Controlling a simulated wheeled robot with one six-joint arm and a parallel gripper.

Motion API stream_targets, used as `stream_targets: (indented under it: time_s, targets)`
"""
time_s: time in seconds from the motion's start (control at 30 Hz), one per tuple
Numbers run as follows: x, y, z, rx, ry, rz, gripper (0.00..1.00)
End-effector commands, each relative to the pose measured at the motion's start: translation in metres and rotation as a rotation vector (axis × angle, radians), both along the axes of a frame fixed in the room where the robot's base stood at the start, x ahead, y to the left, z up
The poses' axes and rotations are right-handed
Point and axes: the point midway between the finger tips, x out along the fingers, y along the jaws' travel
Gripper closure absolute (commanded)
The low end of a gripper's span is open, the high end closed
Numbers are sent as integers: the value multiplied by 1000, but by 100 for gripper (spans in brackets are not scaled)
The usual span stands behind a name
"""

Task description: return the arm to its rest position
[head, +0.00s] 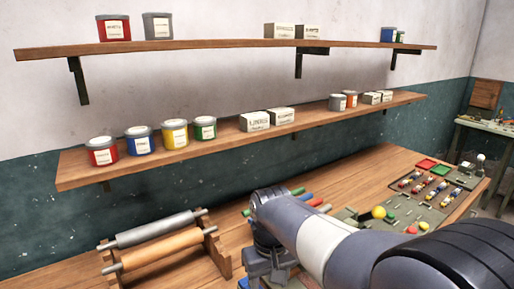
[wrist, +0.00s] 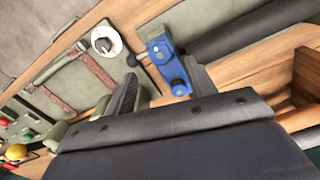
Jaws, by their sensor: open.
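My arm (head: 330,245) reaches from the lower right of the head view over the wooden bench (head: 380,172), with its wrist bent downward. My gripper (head: 262,277) hangs low above the bench to the right of the roller rack; its tips are cut off or hidden there. In the wrist view my gripper (wrist: 163,83) is open, with two dark fingers apart. A blue block-like part with round fittings (wrist: 160,55) shows in the gap beyond the fingertips. I cannot tell its distance; nothing appears clamped.
A rack with a grey and a wooden roller (head: 155,248) stands left of my gripper. Coloured cylinders (head: 313,199) lie behind my wrist. Two wall shelves (head: 240,130) with tins and boxes run above the bench.

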Motion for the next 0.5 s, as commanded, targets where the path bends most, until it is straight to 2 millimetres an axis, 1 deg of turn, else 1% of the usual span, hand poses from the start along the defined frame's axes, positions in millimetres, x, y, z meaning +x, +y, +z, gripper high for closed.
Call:
stream_targets:
  time_s: [0.03,0.1,0.3,0.5]
  targets:
    - [-1,0,-11,-2,5,0,47]
    - [-1,0,-25,-2,5,0,47]
    - [-1,0,-61,-1,4,0,47]
    - [0,0,-58,0,-1,96,47]
